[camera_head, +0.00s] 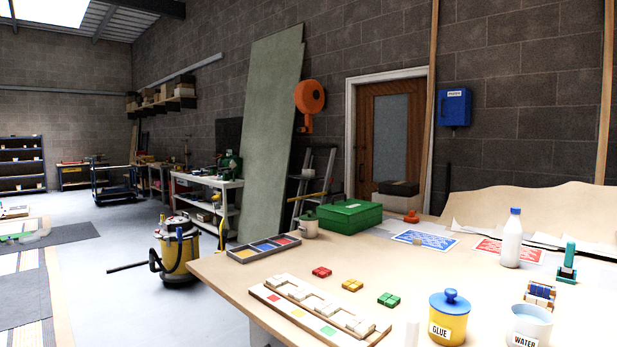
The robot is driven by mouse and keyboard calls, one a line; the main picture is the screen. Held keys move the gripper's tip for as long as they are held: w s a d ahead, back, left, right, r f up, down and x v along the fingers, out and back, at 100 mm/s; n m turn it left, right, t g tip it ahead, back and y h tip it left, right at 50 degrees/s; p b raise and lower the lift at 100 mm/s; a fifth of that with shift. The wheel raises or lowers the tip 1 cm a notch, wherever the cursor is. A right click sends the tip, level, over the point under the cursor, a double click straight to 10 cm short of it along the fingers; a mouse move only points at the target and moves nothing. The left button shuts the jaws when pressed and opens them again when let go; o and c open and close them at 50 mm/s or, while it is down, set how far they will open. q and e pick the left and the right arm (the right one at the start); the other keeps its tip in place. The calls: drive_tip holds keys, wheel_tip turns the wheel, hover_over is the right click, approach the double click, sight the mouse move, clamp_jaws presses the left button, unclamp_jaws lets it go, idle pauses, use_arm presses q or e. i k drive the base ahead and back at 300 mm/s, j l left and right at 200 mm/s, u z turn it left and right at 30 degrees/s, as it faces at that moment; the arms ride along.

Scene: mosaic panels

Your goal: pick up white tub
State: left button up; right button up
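A pale white tub (529,328) labelled "WATER" stands upright at the bottom right of the workbench, cut off by the lower picture edge. It is open at the top and looks light blue inside. A yellow pot (449,316) with a blue lid, labelled "GLUE", stands to its left, apart from it. Neither of my grippers is in view.
A white bottle (511,238), a teal-handled tool (567,263) and a blue roller-like item (539,294) stand behind the tub. The workbench (225,282) also holds a mosaic tray (312,308), coloured tile blocks (352,285), a divided tray (264,249) and a green box (349,216).

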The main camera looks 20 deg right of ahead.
sight(307, 172)
drive_tip(key=i+j+u, duration=0.1)
drive_tip(key=i+u, duration=0.3)
drive_tip(key=i, duration=0.35)
drive_tip(key=i+j, duration=0.15)
drive_tip(key=i, duration=1.25)
drive_tip(key=i+j+u, duration=0.1)
drive_tip(key=i, duration=1.3)
drive_tip(key=i+l+z, duration=0.3)
drive_tip(key=i, duration=0.25)
drive_tip(key=i+z, duration=0.25)
drive_tip(key=i, duration=0.35)
drive_tip(key=i+z, duration=0.3)
drive_tip(key=i, duration=0.3)
drive_tip(key=i+j+z, duration=0.1)
drive_tip(key=i+z, duration=0.15)
drive_tip(key=i, duration=0.35)
drive_tip(key=i+j+z, duration=0.3)
drive_tip(key=i, duration=0.25)
drive_tip(key=i+z, duration=0.45)
drive_tip(key=i, duration=1.75)
